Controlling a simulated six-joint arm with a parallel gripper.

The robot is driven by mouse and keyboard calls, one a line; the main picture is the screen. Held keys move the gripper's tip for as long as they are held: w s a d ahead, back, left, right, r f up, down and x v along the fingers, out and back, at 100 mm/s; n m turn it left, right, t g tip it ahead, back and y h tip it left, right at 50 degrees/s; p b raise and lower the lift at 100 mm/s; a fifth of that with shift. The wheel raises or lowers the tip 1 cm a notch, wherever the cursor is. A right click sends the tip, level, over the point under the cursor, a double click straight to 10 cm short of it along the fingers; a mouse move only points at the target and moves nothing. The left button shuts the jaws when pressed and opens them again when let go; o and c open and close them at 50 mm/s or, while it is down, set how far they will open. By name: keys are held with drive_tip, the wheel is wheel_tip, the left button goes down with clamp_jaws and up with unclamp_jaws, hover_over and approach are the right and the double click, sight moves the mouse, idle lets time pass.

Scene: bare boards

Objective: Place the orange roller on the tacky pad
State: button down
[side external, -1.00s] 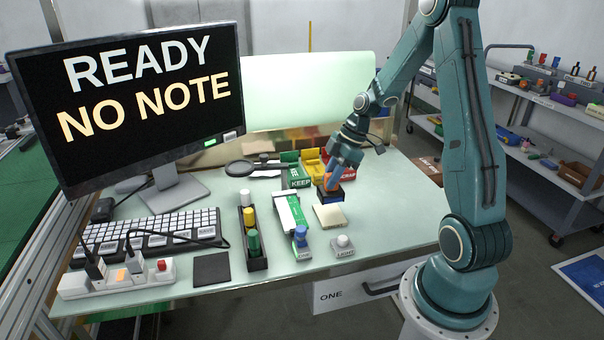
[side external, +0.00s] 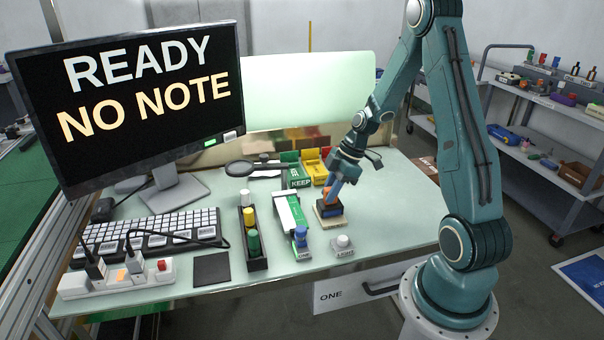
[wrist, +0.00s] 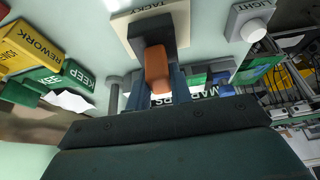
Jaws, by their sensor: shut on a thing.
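The orange roller (side external: 329,197) has an orange grip above a dark blue block. My gripper (side external: 332,188) points down and is shut on the orange grip. The dark block is over the cream tacky pad (side external: 331,225) and covers most of it; I cannot tell whether it rests on the pad or hovers just above. In the wrist view, the orange grip (wrist: 157,68) is between my gripper's fingers (wrist: 157,88), and the pad (wrist: 122,28), labelled TACKY, shows around the dark block.
The white-knobbed LIGHT block (side external: 343,246) is in front of the pad. A green-and-white holder (side external: 290,212) stands close on the left. Green KEEP (side external: 298,177) and yellow REWORK (wrist: 25,50) bins are behind. A small round dark object (side external: 103,210) is by the monitor.

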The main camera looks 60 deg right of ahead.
drive_tip(key=shift+f, duration=0.2)
drive_tip(key=c, duration=1.3)
unclamp_jaws()
drive_tip(key=shift+o, duration=0.2)
drive_tip(key=shift+r, duration=0.15)
drive_tip(key=v, duration=1.2)
drive_tip(key=shift+a+r, duration=0.1)
